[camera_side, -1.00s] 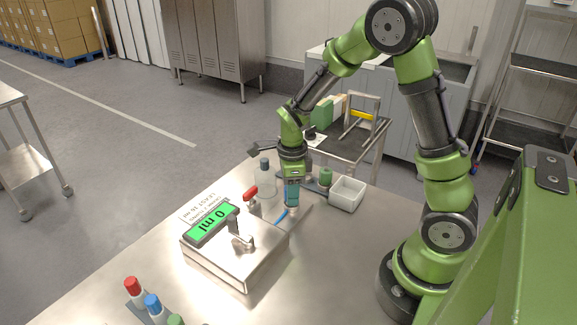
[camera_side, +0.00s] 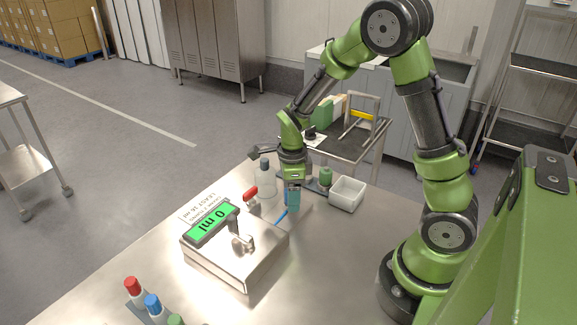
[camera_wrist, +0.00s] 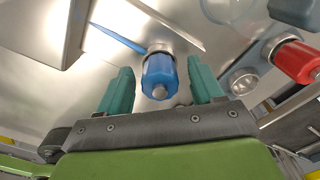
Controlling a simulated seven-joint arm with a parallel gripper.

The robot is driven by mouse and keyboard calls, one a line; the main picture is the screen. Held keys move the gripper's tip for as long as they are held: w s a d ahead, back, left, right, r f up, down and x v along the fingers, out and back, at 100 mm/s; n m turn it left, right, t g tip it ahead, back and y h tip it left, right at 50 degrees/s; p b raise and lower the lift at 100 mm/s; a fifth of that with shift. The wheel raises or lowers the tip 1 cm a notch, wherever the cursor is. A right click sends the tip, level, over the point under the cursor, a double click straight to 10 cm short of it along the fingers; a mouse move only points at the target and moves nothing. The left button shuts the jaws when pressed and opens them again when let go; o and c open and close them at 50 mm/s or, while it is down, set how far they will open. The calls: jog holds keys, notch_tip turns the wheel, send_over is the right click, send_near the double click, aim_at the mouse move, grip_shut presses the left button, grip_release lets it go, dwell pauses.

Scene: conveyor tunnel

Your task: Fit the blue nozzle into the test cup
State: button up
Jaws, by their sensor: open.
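The blue nozzle (camera_wrist: 159,74) shows in the wrist view, a blue body with a metal collar and pale tip, and a blue hose (camera_wrist: 112,37) beside its collar. My gripper (camera_wrist: 160,68) is open, its teal fingers on either side of the nozzle with gaps to both. In the side view my gripper (camera_side: 292,200) points down over the metal table and hides the nozzle; part of the hose (camera_side: 281,217) shows. A round metal cup-like piece (camera_wrist: 243,82) is right of the fingers in the wrist view; I cannot tell if it is the test cup.
A metal box (camera_side: 235,262) with a lever and green "0 ml" display (camera_side: 212,223) stands left of my gripper. A red-topped piece (camera_side: 250,192), clear bottle (camera_side: 265,180), green-capped piece (camera_side: 326,177) and white tray (camera_side: 347,193) are near. Capped bottles (camera_side: 152,305) stand at the front.

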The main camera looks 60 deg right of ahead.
notch_tip(320, 180, up, 17)
dwell(0.4)
